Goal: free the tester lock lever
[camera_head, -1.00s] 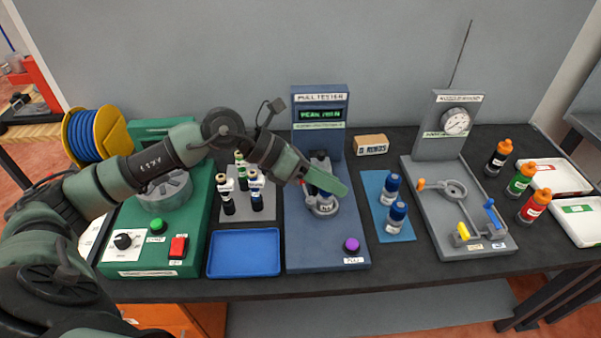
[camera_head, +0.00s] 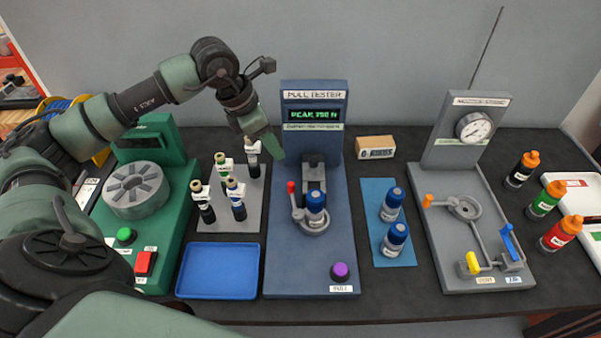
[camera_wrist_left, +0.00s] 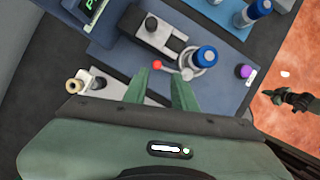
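The pull tester (camera_head: 270,270) is a blue stand with a lit screen. Its lock lever, tipped with a red knob (camera_head: 291,187), stands upright left of the ring clamp (camera_head: 312,227). A blue-capped bottle (camera_head: 316,203) sits in that clamp. In the left wrist view the red knob (camera_wrist_left: 158,64) lies just past my fingertips, and the bottle (camera_wrist_left: 205,57) is to its right. My left gripper (camera_head: 273,148) is above the stand's left edge, up and left of the lever. Its fingers (camera_wrist_left: 160,77) are apart with nothing between them. My right gripper (camera_wrist_left: 297,100) shows small and dark in the wrist view, its opening unclear.
A rack of several vials (camera_head: 237,188) stands left of the tester, one vial close under my left gripper. A blue tray (camera_head: 218,270) lies in front of it. Two blue-capped bottles (camera_head: 391,204) stand on a mat to the right. A purple button (camera_head: 339,271) is at the tester's front.

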